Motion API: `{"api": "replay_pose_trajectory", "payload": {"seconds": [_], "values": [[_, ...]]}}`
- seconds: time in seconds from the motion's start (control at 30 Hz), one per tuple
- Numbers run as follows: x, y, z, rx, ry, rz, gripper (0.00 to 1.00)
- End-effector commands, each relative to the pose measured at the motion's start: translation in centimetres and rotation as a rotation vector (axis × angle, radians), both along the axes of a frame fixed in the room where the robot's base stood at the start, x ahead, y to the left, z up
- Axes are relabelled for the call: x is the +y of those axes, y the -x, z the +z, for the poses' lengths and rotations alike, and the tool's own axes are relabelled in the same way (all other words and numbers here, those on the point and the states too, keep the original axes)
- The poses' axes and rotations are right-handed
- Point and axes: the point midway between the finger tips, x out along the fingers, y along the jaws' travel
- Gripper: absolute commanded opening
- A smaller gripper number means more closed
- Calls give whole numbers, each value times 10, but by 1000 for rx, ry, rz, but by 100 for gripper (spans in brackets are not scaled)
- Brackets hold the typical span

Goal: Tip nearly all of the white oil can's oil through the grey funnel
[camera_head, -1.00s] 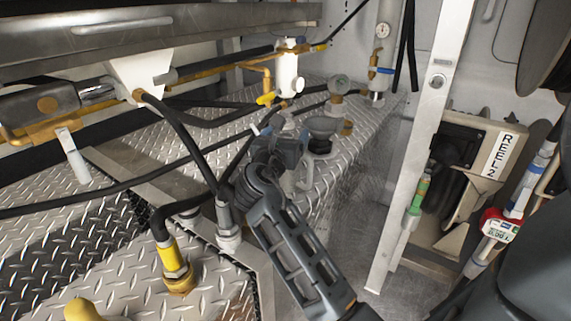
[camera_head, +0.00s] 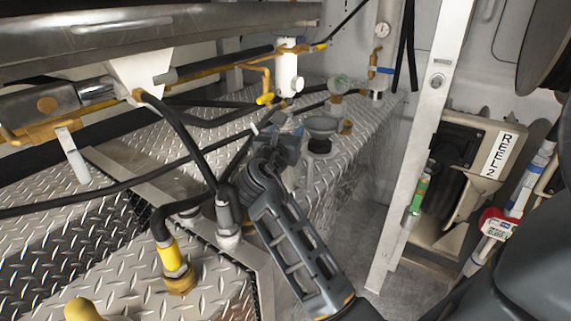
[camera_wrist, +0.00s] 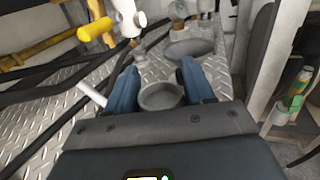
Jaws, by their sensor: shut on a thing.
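My gripper (camera_head: 284,143) is over the diamond-plate deck, just left of the grey funnel (camera_head: 322,126). In the wrist view its two blue fingers (camera_wrist: 158,88) are shut on the oil can (camera_wrist: 160,97), whose round, greyish open top shows between them. A thin white spout (camera_wrist: 91,94) sticks out to the left, apparently the can's. The can looks roughly upright. The funnel's wide mouth (camera_wrist: 190,48) shows just beyond the can, apart from it. In the head view the gripper mostly hides the can. No oil flow is visible.
Black hoses (camera_head: 185,135) cross the deck (camera_head: 150,150) on the left. A white valve with a yellow handle (camera_head: 266,99) stands behind. A pale upright post (camera_head: 420,140) and the REEL 2 unit (camera_head: 490,155) are on the right.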

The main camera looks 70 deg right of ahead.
Motion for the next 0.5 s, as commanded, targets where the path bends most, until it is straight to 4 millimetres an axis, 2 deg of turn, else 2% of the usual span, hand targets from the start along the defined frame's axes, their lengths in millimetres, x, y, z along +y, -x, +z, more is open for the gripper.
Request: {"api": "replay_pose_trajectory", "payload": {"seconds": [0.03,0.2,0.5], "values": [[0,0,-4,3,-6,0,17],[0,0,-5,6,-8,-1,0],[0,0,-7,7,-10,-1,0]]}}
